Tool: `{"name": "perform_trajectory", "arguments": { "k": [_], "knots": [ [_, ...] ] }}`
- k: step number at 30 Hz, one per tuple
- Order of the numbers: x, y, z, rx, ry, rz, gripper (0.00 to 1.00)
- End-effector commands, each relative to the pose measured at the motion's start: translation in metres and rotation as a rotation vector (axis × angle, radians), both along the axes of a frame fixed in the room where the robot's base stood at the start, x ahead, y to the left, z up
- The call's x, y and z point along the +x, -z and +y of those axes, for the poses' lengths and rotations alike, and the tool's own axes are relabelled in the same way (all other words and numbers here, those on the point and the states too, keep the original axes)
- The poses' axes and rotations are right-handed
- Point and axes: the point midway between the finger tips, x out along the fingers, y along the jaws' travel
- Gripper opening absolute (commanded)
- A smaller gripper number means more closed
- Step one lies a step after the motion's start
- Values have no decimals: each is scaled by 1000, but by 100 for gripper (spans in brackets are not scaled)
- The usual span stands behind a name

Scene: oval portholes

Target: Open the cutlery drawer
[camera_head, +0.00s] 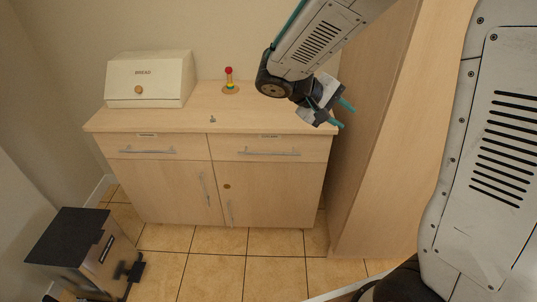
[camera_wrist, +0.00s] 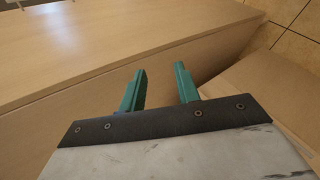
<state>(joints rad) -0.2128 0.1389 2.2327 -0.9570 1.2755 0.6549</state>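A light wooden cabinet (camera_head: 155,188) has two drawers side by side under its top. The left drawer (camera_head: 125,146) and the right drawer (camera_head: 285,148) both look closed. Each has a long metal bar handle and a small label on its upper edge, too small to read, so I cannot tell which is the cutlery drawer. My gripper (camera_head: 346,114) is above the right end of the cabinet, up and to the right of the right drawer's handle (camera_head: 270,153). In the wrist view my gripper (camera_wrist: 159,80) has its two teal fingers apart with nothing between them.
A cream bread box (camera_head: 148,80) and a ring-stack toy (camera_head: 229,80) stand on the cabinet top. A tall wooden panel (camera_head: 375,130) closes off the cabinet's right side. Tiled floor in front is clear.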

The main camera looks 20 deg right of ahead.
Motion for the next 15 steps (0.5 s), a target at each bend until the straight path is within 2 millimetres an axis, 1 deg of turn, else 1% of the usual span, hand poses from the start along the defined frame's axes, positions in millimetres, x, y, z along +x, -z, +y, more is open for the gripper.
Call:
{"name": "perform_trajectory", "arguments": {
  "k": [1,3,5,6,8,9,11,12,14,15],
  "knots": [
    [21,16,5,-56,-39,6,32],
    [49,34,12,-131,-100,-7,32],
    [72,52,20,-191,-157,-21,32],
    [88,65,26,-227,-197,-34,32],
    [110,87,37,-277,-262,-53,32],
    [123,102,45,-306,-307,-66,32],
    [142,128,59,-344,-380,-89,32],
    [154,146,69,-365,-431,-104,32],
    [168,174,85,-389,-507,-128,32],
    [176,193,95,-400,-556,-142,32]
  ]
}}
